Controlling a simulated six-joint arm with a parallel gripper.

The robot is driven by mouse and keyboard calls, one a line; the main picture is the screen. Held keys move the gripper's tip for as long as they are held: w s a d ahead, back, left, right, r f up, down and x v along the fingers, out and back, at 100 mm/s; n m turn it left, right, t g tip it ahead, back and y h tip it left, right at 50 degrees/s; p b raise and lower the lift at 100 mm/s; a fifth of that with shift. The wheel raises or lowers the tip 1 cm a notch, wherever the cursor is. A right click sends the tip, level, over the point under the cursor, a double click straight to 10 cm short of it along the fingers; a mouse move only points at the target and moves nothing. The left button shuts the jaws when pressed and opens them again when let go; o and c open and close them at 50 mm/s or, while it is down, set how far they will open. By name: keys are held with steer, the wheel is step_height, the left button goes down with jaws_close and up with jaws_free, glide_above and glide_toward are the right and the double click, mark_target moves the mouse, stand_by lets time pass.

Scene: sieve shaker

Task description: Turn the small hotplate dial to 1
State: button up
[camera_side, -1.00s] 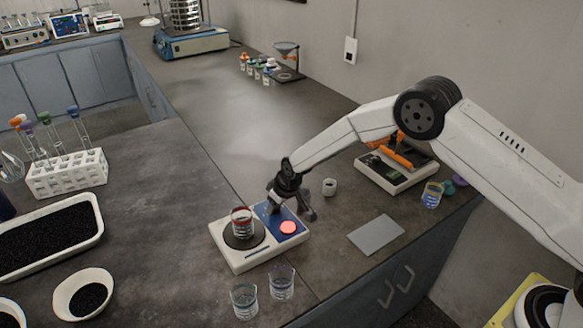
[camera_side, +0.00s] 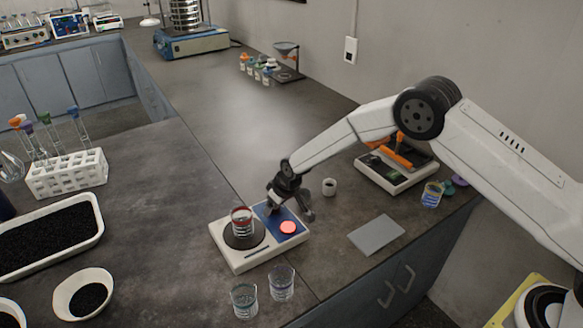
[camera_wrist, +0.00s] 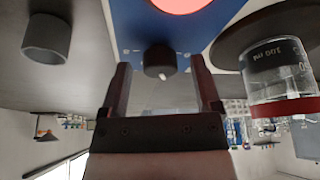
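The small hotplate (camera_side: 258,262) is a white box with a dark round plate, a blue panel and a red disc (camera_side: 288,227). Its small black dial (camera_wrist: 160,60) with a white mark sits on the blue panel in the wrist view. Tiny white marks flank it, too small to read. My gripper (camera_wrist: 161,66) is open, one finger to each side of the dial, with gaps showing. In the side view my gripper (camera_side: 290,207) is low over the panel's far edge and hides the dial.
A red-banded beaker (camera_side: 241,223) stands on the hotplate's round plate, close beside my gripper. Two beakers (camera_side: 281,283) stand in front. A small grey cup (camera_side: 329,187) and a flat grey plate (camera_side: 376,235) are to the right.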

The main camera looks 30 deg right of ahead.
steer(key=a+v, duration=0.1)
steer(key=v, duration=0.6)
steer(key=shift+d+r, duration=0.4)
steer(key=shift+d, duration=0.15)
steer(key=shift+s, duration=0.15)
steer(key=s+d+r+m, duration=0.1)
steer(key=s+d, duration=0.3)
steer(key=s, duration=0.5)
steer(key=s+d+r+m+g+h, duration=0.1)
steer(key=s+d+r, duration=0.3)
steer(key=s, duration=0.6)
steer(key=s+d+r+m, duration=0.1)
steer(key=s+d+r, duration=0.2)
steer(key=s, duration=0.7)
steer(key=shift+d+r+g, duration=0.25)
steer(key=shift+d+g, duration=0.15)
steer(key=shift+d, duration=0.55)
steer(key=shift+s, duration=0.1)
